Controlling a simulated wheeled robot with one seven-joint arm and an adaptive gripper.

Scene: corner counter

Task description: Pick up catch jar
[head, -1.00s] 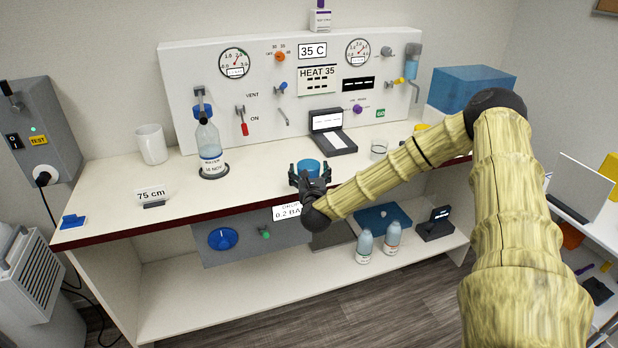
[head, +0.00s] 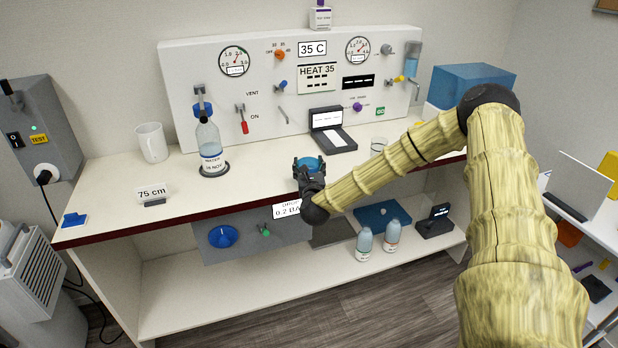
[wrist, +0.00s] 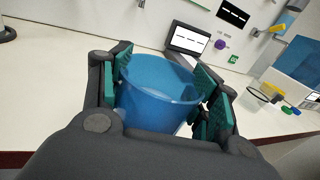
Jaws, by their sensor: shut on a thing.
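The catch jar appears to be the blue, round, open-topped vessel at the front of the counter. In the head view its blue rim (head: 309,163) shows between the fingers. In the wrist view the translucent blue jar (wrist: 158,92) fills the space between the green finger pads, upright or nearly so. My gripper (head: 309,168) is shut on it, with one finger on each side; it also shows in the wrist view (wrist: 165,95). The jar's lower part is hidden by my gripper, and I cannot tell whether its base touches the counter.
A black device with a screen (head: 331,131) stands behind the jar. A clear glass (head: 379,143) is partly behind my arm.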

